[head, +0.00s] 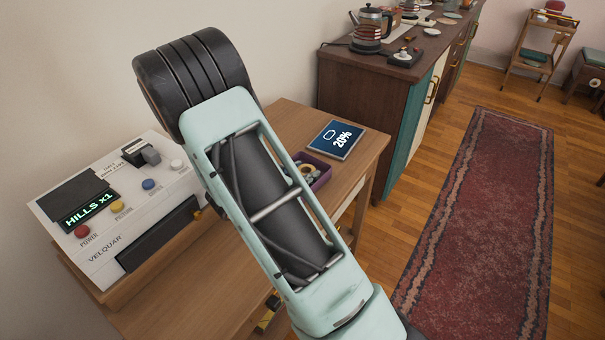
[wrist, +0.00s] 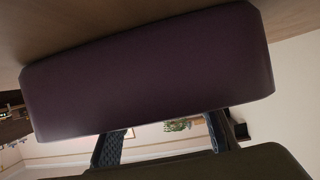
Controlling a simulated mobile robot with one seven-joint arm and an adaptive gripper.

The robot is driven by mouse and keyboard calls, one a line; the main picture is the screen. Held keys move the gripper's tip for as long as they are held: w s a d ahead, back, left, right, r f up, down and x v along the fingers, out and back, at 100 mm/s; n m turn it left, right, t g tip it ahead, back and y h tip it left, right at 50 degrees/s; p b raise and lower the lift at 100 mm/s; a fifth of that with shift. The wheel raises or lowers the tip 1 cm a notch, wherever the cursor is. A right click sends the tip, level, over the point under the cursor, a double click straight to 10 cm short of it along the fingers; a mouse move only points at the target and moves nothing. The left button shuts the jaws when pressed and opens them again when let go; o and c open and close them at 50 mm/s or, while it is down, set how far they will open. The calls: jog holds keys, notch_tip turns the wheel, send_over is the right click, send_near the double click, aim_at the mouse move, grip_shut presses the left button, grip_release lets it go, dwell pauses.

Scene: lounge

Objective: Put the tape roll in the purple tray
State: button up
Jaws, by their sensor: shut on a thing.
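The purple tray (head: 321,181) stands on the wooden table in the head view, partly hidden behind my arm. A pale rounded thing (head: 308,170) shows inside it, too small to tell for sure as the tape roll. In the wrist view, which is upside down, the tray's purple outer wall (wrist: 150,75) fills much of the picture. My gripper (wrist: 165,130) has its two fingers well apart, with their tips hidden behind that wall, inside the tray. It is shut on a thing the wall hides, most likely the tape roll. My gripper is hidden in the head view.
A white machine (head: 118,210) with coloured buttons stands at the left of the table. A dark sideboard (head: 345,90) with kettles stands beyond. A red runner (head: 485,210) covers the floor at right.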

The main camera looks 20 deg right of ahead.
jog(key=o, duration=0.7)
jog(key=shift+c, duration=0.2)
jog(key=shift+a+r, duration=0.15)
jog(key=shift+r, duration=0.05)
jog(key=p+v, duration=0.2)
jog(key=v, duration=0.9)
jog(key=shift+s+a+r, duration=0.1)
jog(key=shift+s+a, duration=0.15)
jog(key=shift+s, duration=0.1)
